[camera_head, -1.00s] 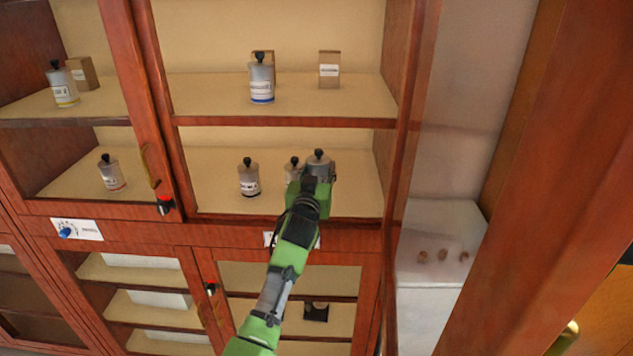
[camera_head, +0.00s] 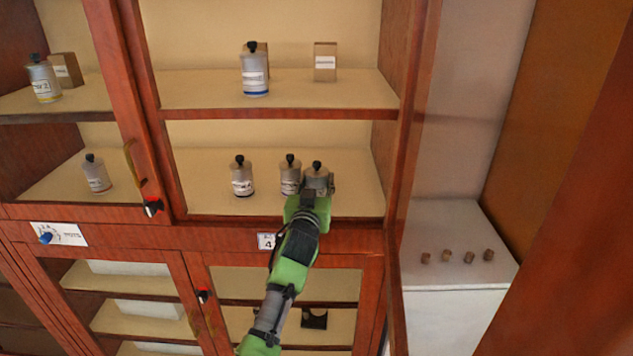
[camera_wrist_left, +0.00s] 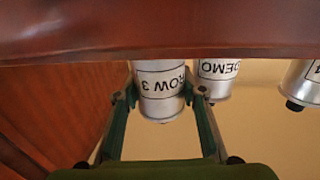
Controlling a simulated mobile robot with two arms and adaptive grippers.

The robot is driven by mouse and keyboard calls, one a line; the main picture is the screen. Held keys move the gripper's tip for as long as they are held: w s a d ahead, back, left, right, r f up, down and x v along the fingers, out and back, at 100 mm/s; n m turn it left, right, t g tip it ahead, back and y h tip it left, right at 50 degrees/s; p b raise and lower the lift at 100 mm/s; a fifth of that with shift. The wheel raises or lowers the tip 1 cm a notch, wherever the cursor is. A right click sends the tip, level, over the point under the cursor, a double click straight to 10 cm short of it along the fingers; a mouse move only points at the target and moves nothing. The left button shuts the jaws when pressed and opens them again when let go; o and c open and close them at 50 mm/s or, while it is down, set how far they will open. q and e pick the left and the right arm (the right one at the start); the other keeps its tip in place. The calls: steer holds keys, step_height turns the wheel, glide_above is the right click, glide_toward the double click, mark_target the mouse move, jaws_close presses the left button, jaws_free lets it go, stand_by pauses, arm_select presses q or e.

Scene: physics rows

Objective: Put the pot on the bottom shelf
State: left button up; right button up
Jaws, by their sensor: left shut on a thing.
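A grey pot with a black knob (camera_head: 317,178) is at the right end of the upper cabinet's lower shelf (camera_head: 350,200). My left gripper (camera_head: 310,197) is shut on it from the front. In the left wrist view the pot (camera_wrist_left: 160,85) appears upside down between the two fingers, its label reading "ROW 3". Whether its base touches the shelf is hidden by the gripper. A similar pot labelled "DEMO" (camera_wrist_left: 217,75) stands close beside it, to its left in the head view (camera_head: 290,175). My right gripper is not in view.
Another pot (camera_head: 242,177) stands further left on the same shelf. A pot (camera_head: 255,72) and boxes are on the shelf above. The red-brown cabinet side (camera_head: 405,150) is close right of the held pot. A white counter (camera_head: 450,225) carries several small brown pieces.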

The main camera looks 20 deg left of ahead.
arm_select(q)
steer(key=o, duration=1.1)
steer(key=shift+f, duration=0.1)
steer(key=shift+c, duration=0.2)
steer(key=shift+a, duration=0.1)
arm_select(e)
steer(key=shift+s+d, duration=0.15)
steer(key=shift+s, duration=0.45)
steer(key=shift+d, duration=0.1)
arm_select(q)
steer(key=shift+r+p, duration=0.25)
steer(key=shift+p, duration=0.05)
steer(key=shift+s+f, duration=0.2)
steer(key=shift+s, duration=0.05)
steer(key=s, duration=0.3)
steer(key=s+d+b, duration=0.1)
steer(key=s, duration=0.2)
steer(key=s+b, duration=0.1)
steer(key=s, duration=0.3)
steer(key=shift+s+d, duration=0.1)
steer(key=shift+d, duration=0.25)
steer(key=shift+s+d+r, duration=0.1)
steer(key=shift+s, duration=0.5)
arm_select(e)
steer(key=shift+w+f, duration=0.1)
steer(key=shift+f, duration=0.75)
